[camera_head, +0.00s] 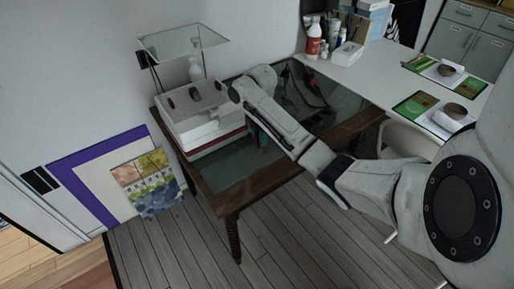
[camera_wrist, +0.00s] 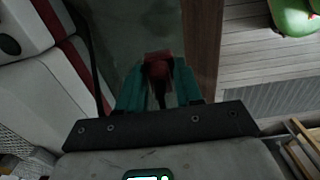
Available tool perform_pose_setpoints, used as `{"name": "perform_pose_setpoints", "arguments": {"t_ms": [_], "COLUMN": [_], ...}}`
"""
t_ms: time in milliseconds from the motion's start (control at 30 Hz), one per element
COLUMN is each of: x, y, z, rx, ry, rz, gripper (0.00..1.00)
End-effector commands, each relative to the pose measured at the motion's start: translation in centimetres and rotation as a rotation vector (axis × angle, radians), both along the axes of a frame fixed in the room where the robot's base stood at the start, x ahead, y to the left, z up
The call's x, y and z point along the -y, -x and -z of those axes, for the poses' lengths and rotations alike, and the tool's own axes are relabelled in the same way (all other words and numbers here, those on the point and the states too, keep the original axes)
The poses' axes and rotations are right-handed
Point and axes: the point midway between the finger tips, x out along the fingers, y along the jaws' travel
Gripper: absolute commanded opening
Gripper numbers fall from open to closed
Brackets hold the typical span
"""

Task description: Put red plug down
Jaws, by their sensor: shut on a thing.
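The red plug (camera_wrist: 157,64) shows in the wrist view between the teal fingers of my gripper (camera_wrist: 158,82). The gripper is shut on it, and a dark part shows below the red. In the head view my gripper (camera_head: 260,138) is mostly hidden behind my arm, and I cannot make out the plug there. The gripper is over the wood-framed table (camera_head: 229,203) with a dark greenish top, just right of a white and red box. I cannot tell whether the plug touches the tabletop.
The white and red box (camera_head: 207,128) fills the table's left part, and a clear panel (camera_head: 183,42) stands above it. The front part of the tabletop is bare. A dark tangled item (camera_head: 305,92) lies farther back. A white desk (camera_head: 385,62) with bottles and papers adjoins at the right.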

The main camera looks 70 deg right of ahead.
Motion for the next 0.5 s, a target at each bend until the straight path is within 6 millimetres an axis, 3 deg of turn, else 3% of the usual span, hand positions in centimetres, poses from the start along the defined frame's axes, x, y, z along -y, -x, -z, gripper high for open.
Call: {"name": "perform_pose_setpoints", "arguments": {"t_ms": [133,367,500], "x": [1.3,1.9,2.4], "y": [-0.9,-1.7,-2.0], "z": [1.7,2.9,4.6], "rx": [-0.002,0.0,-0.001], "ry": [0.001,0.001,0.0], "rz": [0.001,-0.002,0.0], "gripper": [0.0,0.0,0.0]}}
